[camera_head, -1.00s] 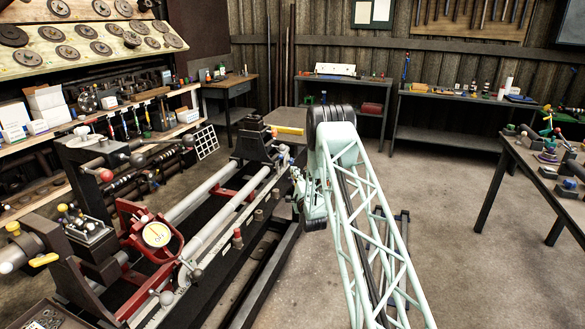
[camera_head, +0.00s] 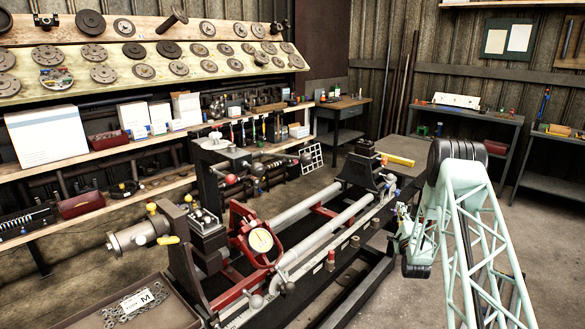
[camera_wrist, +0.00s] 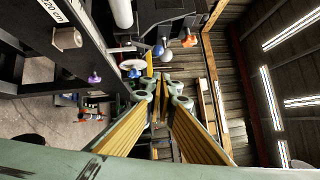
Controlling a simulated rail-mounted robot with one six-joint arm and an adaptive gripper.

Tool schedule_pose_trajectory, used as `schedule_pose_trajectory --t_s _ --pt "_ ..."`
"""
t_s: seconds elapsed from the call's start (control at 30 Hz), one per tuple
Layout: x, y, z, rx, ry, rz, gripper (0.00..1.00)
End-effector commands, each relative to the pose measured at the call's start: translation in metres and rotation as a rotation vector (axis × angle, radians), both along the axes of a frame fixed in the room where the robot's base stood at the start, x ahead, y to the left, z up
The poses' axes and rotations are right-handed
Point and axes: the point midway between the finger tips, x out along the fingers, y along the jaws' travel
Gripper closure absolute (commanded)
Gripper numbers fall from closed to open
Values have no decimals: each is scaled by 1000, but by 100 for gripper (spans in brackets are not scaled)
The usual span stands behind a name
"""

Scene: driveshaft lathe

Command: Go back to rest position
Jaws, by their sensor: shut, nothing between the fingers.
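My gripper (camera_wrist: 160,92) shows in the wrist view with its two yellow-padded fingers coming together at the tips. It is shut and holds nothing. Beyond the fingertips are parts of the lathe, with blue, white and orange knobs; the gap to them cannot be judged. In the head view my pale green lattice arm (camera_head: 470,230) stands at the right, bent at its dark joint, beside the right side of the lathe (camera_head: 325,235). The gripper itself is hard to make out there, low beside the arm.
Shelves with discs and boxes (camera_head: 47,134) line the left wall. A parts tray (camera_head: 172,312) lies at the bottom left. Benches stand along the back. Open floor lies right of the arm.

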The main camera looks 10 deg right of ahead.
Motion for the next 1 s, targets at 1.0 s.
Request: schedule_pose_trajectory --t_s 1.0 --pt "24 64 120 -198 269 30 100"
